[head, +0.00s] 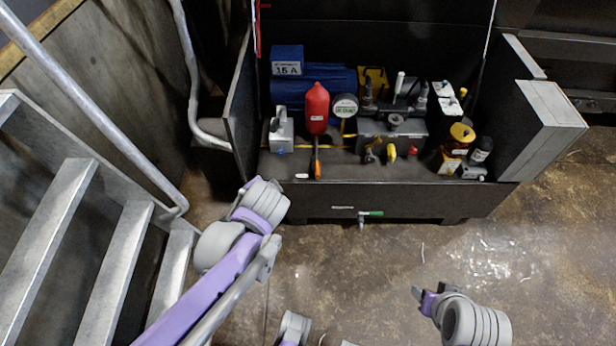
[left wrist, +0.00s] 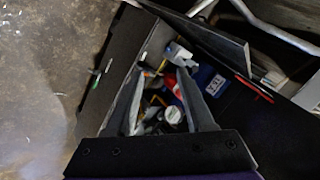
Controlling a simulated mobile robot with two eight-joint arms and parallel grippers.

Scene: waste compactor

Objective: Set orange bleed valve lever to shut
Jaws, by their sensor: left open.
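The orange lever (head: 317,160) stands below the red bladder-shaped vessel (head: 317,108) at the front left of the open black cabinet. It points roughly toward me in the head view. My left arm reaches in from the left, and its wrist is left of and nearer than the lever; its fingers are mostly hidden there. In the left wrist view my left gripper (left wrist: 161,76) is open and empty, with the red vessel (left wrist: 172,84) seen between its fingers.
The cabinet's front wall (head: 400,200) carries a small green-handled valve (head: 370,213) low down. A blue motor (head: 335,82), a pressure gauge (head: 345,106) and a yellow-capped bottle (head: 461,134) crowd the cabinet. A metal stair and rail (head: 100,110) stand at left. Floor at right is clear.

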